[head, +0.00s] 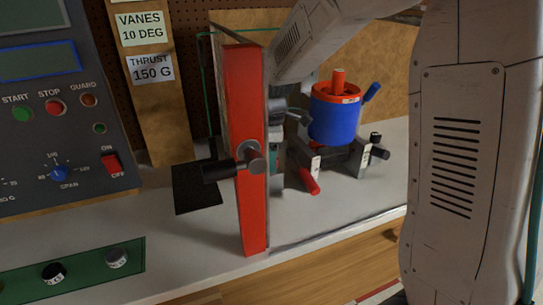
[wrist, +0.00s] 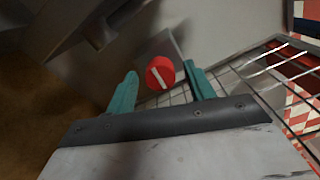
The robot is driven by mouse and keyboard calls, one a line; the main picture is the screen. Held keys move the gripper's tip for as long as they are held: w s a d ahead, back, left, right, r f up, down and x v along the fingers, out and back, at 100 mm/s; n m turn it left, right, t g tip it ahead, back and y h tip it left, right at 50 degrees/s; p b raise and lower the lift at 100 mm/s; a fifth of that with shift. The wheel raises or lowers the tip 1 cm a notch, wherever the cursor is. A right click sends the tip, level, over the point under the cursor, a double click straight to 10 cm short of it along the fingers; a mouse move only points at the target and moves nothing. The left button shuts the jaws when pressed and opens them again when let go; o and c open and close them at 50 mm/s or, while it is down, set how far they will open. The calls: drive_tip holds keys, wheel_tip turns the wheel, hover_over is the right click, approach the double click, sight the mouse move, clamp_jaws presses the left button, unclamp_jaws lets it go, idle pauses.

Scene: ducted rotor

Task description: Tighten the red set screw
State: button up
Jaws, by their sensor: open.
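In the wrist view the red set screw (wrist: 160,73) shows its round end with a white bar across it. It lies between the tips of my gripper (wrist: 161,76), whose two teal fingers are apart with a gap on each side of it. I cannot tell how far it is ahead of the tips. In the head view my gripper (head: 276,158) is mostly hidden behind a red-edged upright panel (head: 253,205). A red cylinder (head: 310,181) juts from a grey clamp block to its right; it looks like the same screw, but I cannot be sure.
A blue duct (head: 333,122) with a red rim stands above the clamp blocks. A dark handle (head: 218,169) sticks out from the upright panel. A wire mesh (wrist: 265,75) is close on the right in the wrist view. A control panel (head: 75,130) stands left.

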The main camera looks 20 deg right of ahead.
drive_tip(key=c, duration=1)
drive_tip(key=shift+o, duration=0.2)
drive_tip(key=shift+m, duration=0.4)
drive_tip(key=m, duration=0.7)
drive_tip(key=shift+m, duration=0.3)
drive_tip(key=m, duration=0.4)
drive_tip(key=shift+m, duration=2.4)
